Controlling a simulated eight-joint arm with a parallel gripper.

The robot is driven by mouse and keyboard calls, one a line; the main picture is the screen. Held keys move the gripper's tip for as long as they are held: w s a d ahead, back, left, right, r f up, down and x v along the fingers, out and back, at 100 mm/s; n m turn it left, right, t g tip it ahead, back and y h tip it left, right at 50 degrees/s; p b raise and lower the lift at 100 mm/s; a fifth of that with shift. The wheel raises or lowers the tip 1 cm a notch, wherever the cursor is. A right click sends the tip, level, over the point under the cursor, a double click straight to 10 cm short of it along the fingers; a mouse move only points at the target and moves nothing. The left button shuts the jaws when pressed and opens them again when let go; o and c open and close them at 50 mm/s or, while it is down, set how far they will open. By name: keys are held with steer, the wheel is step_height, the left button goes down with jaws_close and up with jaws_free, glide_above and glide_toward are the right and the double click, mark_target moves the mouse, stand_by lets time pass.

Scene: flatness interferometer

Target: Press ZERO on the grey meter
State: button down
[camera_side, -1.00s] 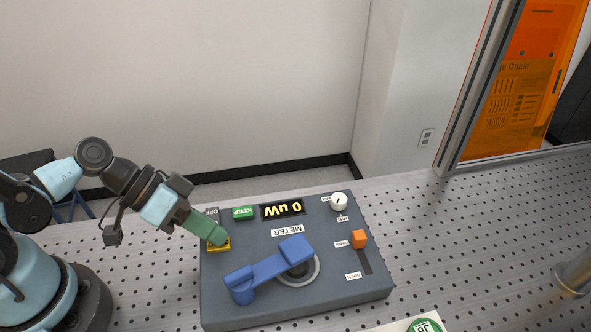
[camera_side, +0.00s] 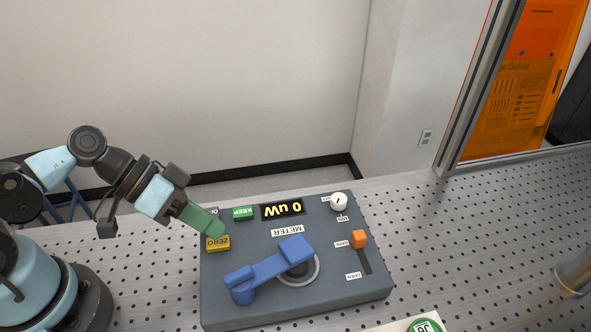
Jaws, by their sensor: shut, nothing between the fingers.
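The grey meter (camera_side: 225,310) is a box on the perforated table, with its labels upside down in the side view. Its yellow ZERO button (camera_side: 217,244) is at the box's left side, and its label now shows. My gripper (camera_side: 219,228) is shut and empty, its green fingers pointing down and right. The fingertips are just above and behind the button and look slightly apart from it; the exact gap is hard to tell. The green KEEP button (camera_side: 244,213) is right of my fingers. The OFF label is mostly hidden by them.
The meter also carries a blue lever (camera_side: 265,270), a white knob (camera_side: 339,201) and an orange slider (camera_side: 358,239). A metal post (camera_side: 577,275) stands at the far right. A paper with a green circle (camera_side: 424,326) lies at the front.

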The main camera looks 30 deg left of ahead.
mark_target(212, 240)
steer(key=shift+r, duration=2.45)
steer(key=w+a+r+n+t+y, duration=0.1)
steer(key=w+a+y, duration=0.2)
steer(key=a, duration=0.3)
steer(key=w+a+n+t+y, duration=0.2)
steer(key=w+a+y, duration=0.1)
steer(key=a+y, duration=0.2)
steer(key=shift+a+r+n, duration=0.3)
steer(key=shift+a+r, duration=0.05)
steer(key=shift+a, duration=0.65)
